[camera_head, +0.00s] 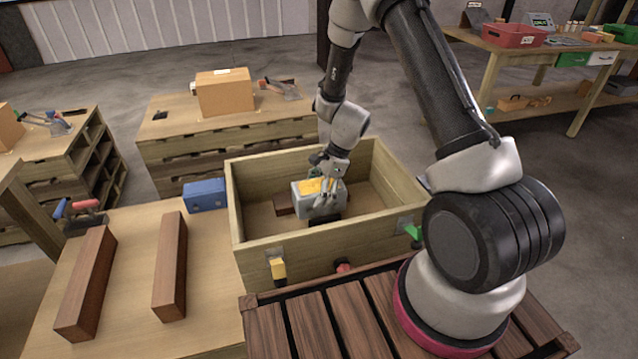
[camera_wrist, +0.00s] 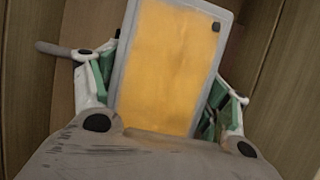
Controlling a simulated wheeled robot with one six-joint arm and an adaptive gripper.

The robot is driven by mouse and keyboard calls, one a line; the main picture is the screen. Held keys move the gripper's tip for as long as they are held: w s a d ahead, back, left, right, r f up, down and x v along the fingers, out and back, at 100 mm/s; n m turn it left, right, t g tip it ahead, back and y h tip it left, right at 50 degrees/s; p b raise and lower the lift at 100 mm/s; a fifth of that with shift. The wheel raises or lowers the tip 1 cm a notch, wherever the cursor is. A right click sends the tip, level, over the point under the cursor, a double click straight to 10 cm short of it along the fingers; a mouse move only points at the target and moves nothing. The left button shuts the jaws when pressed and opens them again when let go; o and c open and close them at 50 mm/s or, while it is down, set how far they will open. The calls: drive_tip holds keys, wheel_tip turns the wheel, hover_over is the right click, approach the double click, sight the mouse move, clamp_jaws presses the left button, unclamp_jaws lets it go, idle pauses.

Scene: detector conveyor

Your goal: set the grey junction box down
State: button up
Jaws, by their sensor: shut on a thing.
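The grey junction box (camera_head: 306,187) has a yellow-orange face and is inside the wooden crate (camera_head: 243,213), partly hidden behind my gripper (camera_head: 322,190) in the head view. In the wrist view the box (camera_wrist: 172,65) shows its yellow face with a grey rim and a small dark spot at one corner. My gripper (camera_wrist: 165,95) is shut on it, with green-padded fingers on both sides. The crate's wooden floor and walls surround the box. I cannot tell whether the box touches the crate floor.
A dark brown block (camera_head: 284,204) lies in the crate beside the box. A blue box (camera_head: 205,195) stands left of the crate. Two brown wooden bars (camera_head: 87,284) lie on the table at left. The crate's right part has free floor; its walls rise all round.

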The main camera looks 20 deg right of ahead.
drive_tip(key=shift+f, duration=0.75)
drive_tip(key=o, duration=1.9)
drive_tip(key=shift+o, duration=0.2)
